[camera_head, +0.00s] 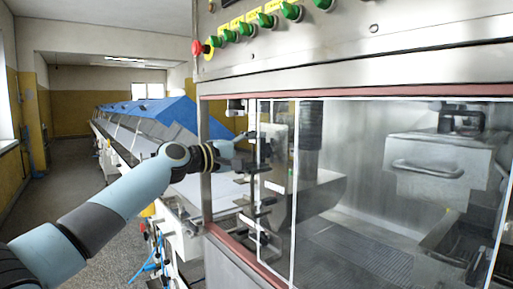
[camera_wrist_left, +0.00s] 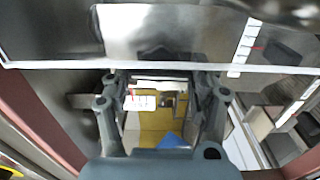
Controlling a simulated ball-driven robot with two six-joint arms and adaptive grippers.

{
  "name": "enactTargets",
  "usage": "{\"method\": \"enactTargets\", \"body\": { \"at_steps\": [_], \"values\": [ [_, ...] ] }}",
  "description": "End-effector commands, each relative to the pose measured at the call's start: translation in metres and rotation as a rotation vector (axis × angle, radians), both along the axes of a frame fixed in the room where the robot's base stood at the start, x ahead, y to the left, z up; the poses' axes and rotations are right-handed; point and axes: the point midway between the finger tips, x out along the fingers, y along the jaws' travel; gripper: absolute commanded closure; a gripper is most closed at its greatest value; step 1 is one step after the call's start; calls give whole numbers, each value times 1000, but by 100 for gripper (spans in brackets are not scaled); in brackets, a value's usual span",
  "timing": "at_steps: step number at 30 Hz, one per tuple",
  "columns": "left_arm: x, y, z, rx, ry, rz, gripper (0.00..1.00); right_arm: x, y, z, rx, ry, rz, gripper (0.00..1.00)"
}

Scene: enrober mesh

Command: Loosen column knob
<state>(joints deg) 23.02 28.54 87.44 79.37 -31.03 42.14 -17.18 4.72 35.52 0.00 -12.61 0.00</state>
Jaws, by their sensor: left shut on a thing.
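A slim dark column (camera_head: 255,185) with clamps stands at the left end of the machine, by the edge of its clear window. My left gripper (camera_head: 246,138) reaches in from the left to the column's upper part. It is shut on the column knob, which is small and mostly hidden by the fingers. In the left wrist view my left gripper (camera_wrist_left: 160,84) has its two fingers on either side of a small part, and a pale bar crosses between them. The knob's outline is not clear there. My right gripper is not in view.
The clear window's frame (camera_head: 295,190) stands just right of the column. A control panel with green knobs (camera_head: 265,20) and a red button (camera_head: 198,47) is above. A metal box (camera_head: 440,165) is inside at right. A blue-covered conveyor (camera_head: 165,112) runs back at left, beside open floor.

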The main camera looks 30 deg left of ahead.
Motion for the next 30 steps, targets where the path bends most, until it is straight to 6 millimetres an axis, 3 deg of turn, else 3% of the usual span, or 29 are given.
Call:
{"method": "enactTargets", "body": {
  "at_steps": [8,9,14,24,30],
  "values": [
    [0,0,-1,-32,14,-1,72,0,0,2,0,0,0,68],
    [0,0,-1,-32,14,-1,37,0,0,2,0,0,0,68],
    [0,0,-1,-30,14,0,16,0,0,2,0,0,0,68],
    [-3,2,-1,-27,12,1,15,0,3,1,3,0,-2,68],
    [-32,13,-2,-23,16,-1,15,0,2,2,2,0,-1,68]
  ]
}}
